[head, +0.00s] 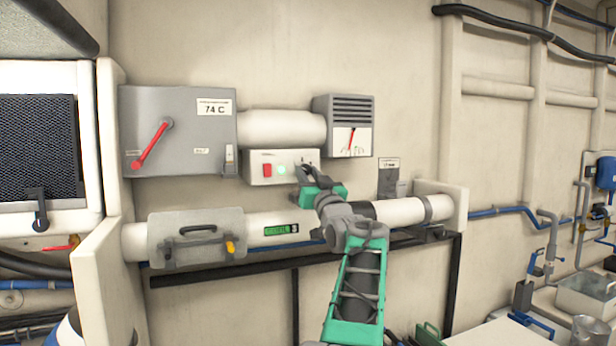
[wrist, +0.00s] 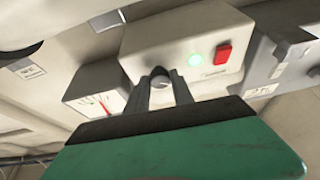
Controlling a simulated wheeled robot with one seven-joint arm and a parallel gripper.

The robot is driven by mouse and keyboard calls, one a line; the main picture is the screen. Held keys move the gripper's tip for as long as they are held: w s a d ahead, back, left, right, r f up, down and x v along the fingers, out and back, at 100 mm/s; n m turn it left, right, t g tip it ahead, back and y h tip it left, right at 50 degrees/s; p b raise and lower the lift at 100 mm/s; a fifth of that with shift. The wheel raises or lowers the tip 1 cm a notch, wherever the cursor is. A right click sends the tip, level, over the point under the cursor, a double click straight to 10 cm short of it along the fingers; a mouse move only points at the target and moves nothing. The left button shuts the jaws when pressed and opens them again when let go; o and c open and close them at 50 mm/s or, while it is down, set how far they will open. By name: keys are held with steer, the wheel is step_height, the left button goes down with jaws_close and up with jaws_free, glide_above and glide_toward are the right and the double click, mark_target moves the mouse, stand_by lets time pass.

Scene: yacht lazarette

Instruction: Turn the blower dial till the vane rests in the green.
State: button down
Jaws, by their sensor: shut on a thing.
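The blower dial (wrist: 160,82) is a small grey knob on the front of a pale control box (head: 262,178). My gripper (head: 303,172) is at the right end of that box and hides the dial in the head view. In the wrist view my gripper's two dark fingers (wrist: 163,92) are shut on the dial, one on each side. The vane (head: 351,140) is a red needle on the white gauge face below a louvred grey vent (head: 351,108); it stands near upright. The gauge also shows in the wrist view (wrist: 97,103). Its coloured bands are too small to tell.
The control box has a red switch (head: 267,170) and a lit green lamp (head: 282,170). A grey panel (head: 180,130) with a red lever and a "74 C" label is at left. A white pipe (head: 400,211) runs below my gripper, with a clamped grey cover (head: 196,238).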

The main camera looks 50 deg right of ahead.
steer(key=m+g+h, duration=0.1)
steer(key=m, duration=0.1)
steer(key=m+h+b, duration=0.1)
steer(key=m, duration=0.2)
steer(key=m+g+h, duration=0.1)
steer(key=m, duration=0.1)
steer(key=shift+w+a+m+g+b, duration=0.15)
steer(key=shift+a+m+g+b, duration=0.1)
steer(key=shift+m+g+b, duration=0.1)
steer(key=m+g, duration=0.1)
steer(key=m, duration=0.1)
steer(key=m+g, duration=0.1)
steer(key=m, duration=0.2)
steer(key=m+g, duration=0.1)
steer(key=m, duration=0.1)
steer(key=shift+a+r+m+h, duration=0.1)
steer(key=shift+r+m+h, duration=0.15)
steer(key=shift+r+h, duration=0.05)
steer(key=c, duration=1.1)
jaws_free()
steer(key=shift+f, duration=0.1)
steer(key=shift+a+f, duration=0.2)
steer(key=shift+a, duration=0.05)
steer(key=b+v, duration=0.3)
steer(key=v, duration=0.4)
steer(key=shift+r, duration=0.15)
